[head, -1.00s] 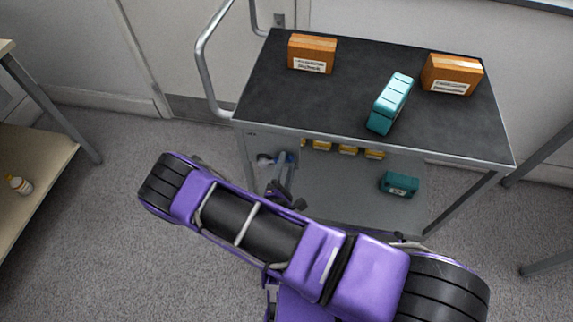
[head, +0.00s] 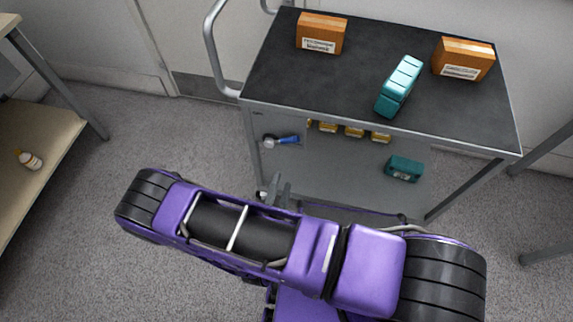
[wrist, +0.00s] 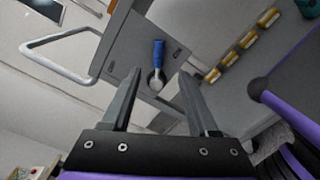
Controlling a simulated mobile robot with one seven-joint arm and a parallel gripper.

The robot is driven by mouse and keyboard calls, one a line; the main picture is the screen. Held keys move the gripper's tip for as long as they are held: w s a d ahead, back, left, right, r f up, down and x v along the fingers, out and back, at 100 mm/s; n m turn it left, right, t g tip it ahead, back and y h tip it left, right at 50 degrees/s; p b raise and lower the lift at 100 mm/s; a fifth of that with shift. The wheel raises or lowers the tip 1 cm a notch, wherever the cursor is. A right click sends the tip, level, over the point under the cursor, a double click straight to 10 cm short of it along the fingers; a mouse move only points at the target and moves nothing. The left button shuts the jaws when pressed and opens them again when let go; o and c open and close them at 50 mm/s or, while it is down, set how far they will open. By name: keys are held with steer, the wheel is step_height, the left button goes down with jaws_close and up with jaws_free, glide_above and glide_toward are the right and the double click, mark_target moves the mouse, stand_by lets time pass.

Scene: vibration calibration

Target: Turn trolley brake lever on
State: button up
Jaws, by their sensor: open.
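The trolley (head: 330,95) stands beyond my arm, with a dark top and grey side panels. Its brake lever (head: 287,140) has a blue handle on a pale round hub and lies roughly level on the panel near the left front corner. In the wrist view the lever (wrist: 158,58) shows between and beyond my fingers, its blue end away from me. My gripper (head: 275,188) is open and below the lever in the head view. In the wrist view my gripper (wrist: 158,85) has its fingers apart with nothing between them, and no contact with the lever shows.
Two orange boxes (head: 321,34) (head: 463,59) and a teal box (head: 400,86) stand on the trolley top. Another teal box (head: 404,168) and several yellow items (head: 354,131) are lower down. The trolley's handle rail (head: 213,50) juts out left. A shelf (head: 40,145) with a bottle stands far left.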

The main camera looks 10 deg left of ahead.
steer(key=s, duration=0.3)
steer(key=shift+s+a, duration=0.15)
steer(key=shift+s, duration=0.25)
